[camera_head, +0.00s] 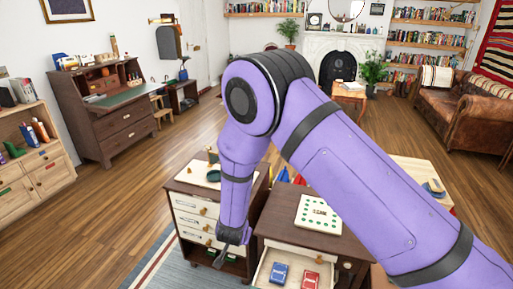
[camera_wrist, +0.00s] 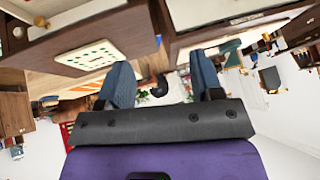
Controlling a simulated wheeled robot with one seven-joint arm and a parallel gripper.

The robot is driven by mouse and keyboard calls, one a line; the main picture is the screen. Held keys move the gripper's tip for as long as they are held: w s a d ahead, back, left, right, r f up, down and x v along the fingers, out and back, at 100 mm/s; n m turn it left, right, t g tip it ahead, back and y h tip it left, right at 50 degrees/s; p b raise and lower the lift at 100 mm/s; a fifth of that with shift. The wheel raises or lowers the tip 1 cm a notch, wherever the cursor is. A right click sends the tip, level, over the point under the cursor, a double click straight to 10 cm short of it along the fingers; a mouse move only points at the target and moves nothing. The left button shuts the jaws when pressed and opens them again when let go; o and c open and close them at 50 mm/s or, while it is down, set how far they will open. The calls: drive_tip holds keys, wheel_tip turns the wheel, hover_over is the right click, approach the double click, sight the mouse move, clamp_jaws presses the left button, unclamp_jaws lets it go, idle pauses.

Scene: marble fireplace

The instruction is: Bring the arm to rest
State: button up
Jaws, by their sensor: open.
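My purple arm (camera_head: 355,165) reaches in from the lower right of the head view. It bends at a high elbow, and the forearm hangs down in front of the dark wooden cabinets. My gripper (camera_head: 222,260) is small and dark at the forearm's lower end, beside the cabinet with white drawers. In the wrist view my gripper (camera_wrist: 160,76) shows two blue-grey fingers spread apart. Nothing is held between them.
An open drawer (camera_head: 262,274) right of my gripper holds a blue card box (camera_head: 279,273) and a red card box (camera_head: 310,280). A white game board (camera_head: 319,214) lies on the cabinet top above. The wooden floor (camera_head: 110,205) at left is clear.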

drive_tip(key=w+d+r+y, duration=0.1)
drive_tip(key=d+r, duration=0.2)
drive_tip(key=r, duration=0.7)
drive_tip(key=w+d+r+y, duration=0.2)
drive_tip(key=d+r, duration=0.1)
drive_tip(key=r, duration=0.8)
drive_tip(key=s+d+r+n+g, duration=0.1)
drive_tip(key=s+d+r, duration=0.2)
drive_tip(key=d+r, duration=0.35)
drive_tip(key=s+d+r+n, duration=0.15)
drive_tip(key=d+r, duration=0.25)
drive_tip(key=r, duration=0.5)
drive_tip(key=s+d+r, duration=0.9)
drive_tip(key=s+d, duration=0.2)
drive_tip(key=s, duration=0.1)
drive_tip(key=s+d+h, duration=0.1)
drive_tip(key=s+d, duration=0.3)
drive_tip(key=s, duration=0.4)
drive_tip(key=s+d+r+g+h, duration=0.1)
drive_tip(key=s+d+h, duration=0.1)
drive_tip(key=s+d, duration=0.3)
drive_tip(key=s+n, duration=0.1)
drive_tip(key=s, duration=0.1)
drive_tip(key=shift+s+d+r, duration=0.25)
drive_tip(key=shift+s+r, duration=0.05)
drive_tip(key=shift+s, duration=0.1)
